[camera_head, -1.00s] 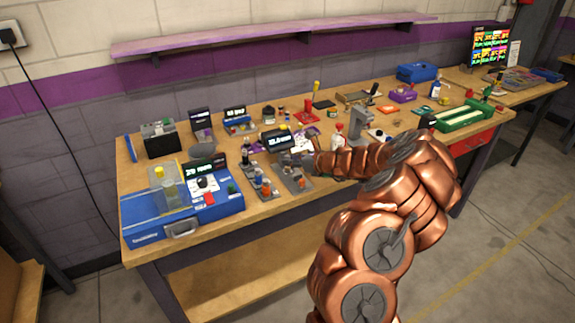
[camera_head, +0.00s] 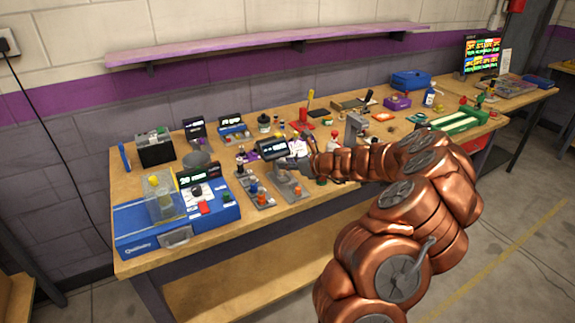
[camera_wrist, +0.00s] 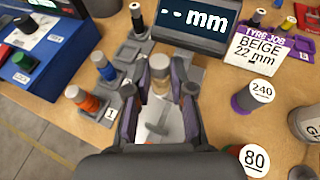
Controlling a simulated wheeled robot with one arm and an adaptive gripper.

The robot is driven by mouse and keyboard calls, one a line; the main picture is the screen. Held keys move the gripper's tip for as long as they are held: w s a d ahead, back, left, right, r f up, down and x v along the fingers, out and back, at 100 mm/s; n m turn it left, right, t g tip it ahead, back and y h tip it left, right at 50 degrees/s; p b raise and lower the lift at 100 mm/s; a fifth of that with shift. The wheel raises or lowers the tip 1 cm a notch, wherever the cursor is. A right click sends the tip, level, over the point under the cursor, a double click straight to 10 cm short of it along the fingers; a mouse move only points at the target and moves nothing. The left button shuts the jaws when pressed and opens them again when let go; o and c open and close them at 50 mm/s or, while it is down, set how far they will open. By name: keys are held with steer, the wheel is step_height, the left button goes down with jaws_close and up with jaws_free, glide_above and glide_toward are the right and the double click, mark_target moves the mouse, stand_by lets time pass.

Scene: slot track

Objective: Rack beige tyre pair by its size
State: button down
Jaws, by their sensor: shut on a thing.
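My gripper (camera_wrist: 160,98) is shut on the beige tyre pair (camera_wrist: 160,85), a small pale stack with a grey top, between its purple-lined fingers. A grey piece shows below it; whether they touch is unclear. In the head view, my gripper (camera_head: 298,166) is small beside the gauge display. The display (camera_wrist: 195,22) reads "-- mm". The job card (camera_wrist: 260,48) reads "BEIGE 22 mm". Left of my gripper, a grey rack carries an orange tyre pair (camera_wrist: 88,101), a blue tyre pair (camera_wrist: 103,66) and a label "1" (camera_wrist: 110,113).
A blue machine (camera_head: 180,215) fills the bench's left front. Tools and boxes crowd the back. Bare wood shows in front of the rack.

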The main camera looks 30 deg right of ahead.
steer(key=s+a+r+b, duration=0.1)
steer(key=s+a+b, duration=0.1)
steer(key=s+a, duration=0.5)
steer(key=s, duration=0.4)
steer(key=shift+s+a+b, duration=0.15)
steer(key=shift+a+b, duration=0.05)
steer(key=shift+b, duration=0.1)
